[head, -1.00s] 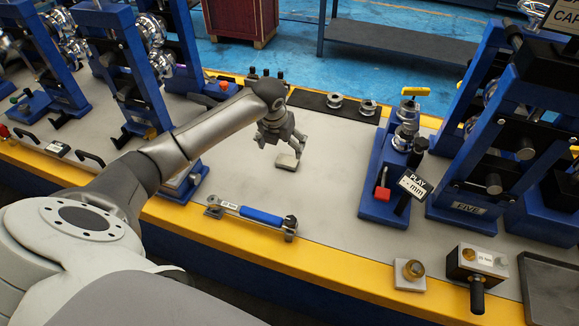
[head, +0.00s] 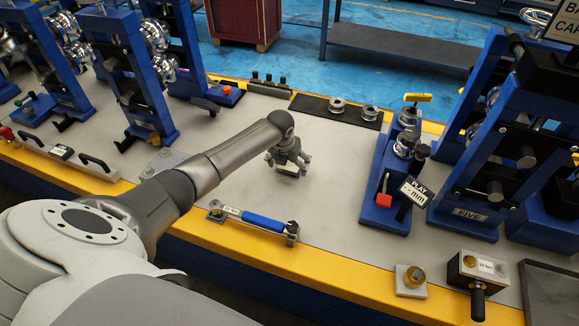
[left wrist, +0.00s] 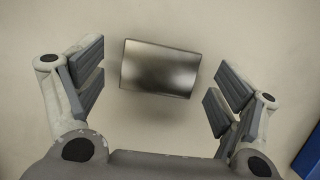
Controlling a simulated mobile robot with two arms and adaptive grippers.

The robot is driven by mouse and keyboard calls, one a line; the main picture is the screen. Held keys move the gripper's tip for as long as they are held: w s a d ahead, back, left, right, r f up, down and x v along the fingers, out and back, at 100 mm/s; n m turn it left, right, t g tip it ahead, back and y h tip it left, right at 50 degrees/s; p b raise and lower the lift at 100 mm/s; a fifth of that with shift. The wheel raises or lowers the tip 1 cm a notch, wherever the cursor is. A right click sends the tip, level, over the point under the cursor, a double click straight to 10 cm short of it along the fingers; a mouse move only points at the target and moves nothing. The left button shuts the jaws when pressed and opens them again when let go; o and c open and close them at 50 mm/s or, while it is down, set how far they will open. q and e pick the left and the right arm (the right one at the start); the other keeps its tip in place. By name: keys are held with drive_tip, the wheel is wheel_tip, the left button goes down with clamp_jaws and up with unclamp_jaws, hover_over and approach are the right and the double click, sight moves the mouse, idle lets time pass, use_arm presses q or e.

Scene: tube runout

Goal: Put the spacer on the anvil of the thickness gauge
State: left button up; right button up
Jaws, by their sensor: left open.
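A flat rectangular metal block, which looks like the spacer (left wrist: 160,68), lies on the bench in the left wrist view. My left gripper (head: 289,170) is open above the grey bench top. In the left wrist view its fingers (left wrist: 158,88) stand apart on either side of the block, with a gap on both sides. In the head view the gripper largely hides the block. A blue stand with a "PLAY - mm" display (head: 415,190) is right of the gripper. It looks like the gauge; I cannot tell its anvil clearly. My right gripper is not in view.
A blue-handled tool (head: 262,221) lies in front of my left gripper. Metal rings sit on a black mat (head: 310,104) behind it. A brass piece on a pale plate (head: 411,280) and a labelled box (head: 478,268) are front right. The bench between gripper and stand is clear.

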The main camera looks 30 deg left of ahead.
use_arm(q)
drive_tip(key=shift+w+f, duration=0.1)
drive_tip(key=shift+f, duration=0.15)
drive_tip(key=c, duration=1.5)
drive_tip(key=shift+r, duration=0.1)
drive_tip(key=shift+c, duration=0.6)
drive_tip(key=shift+r, duration=0.1)
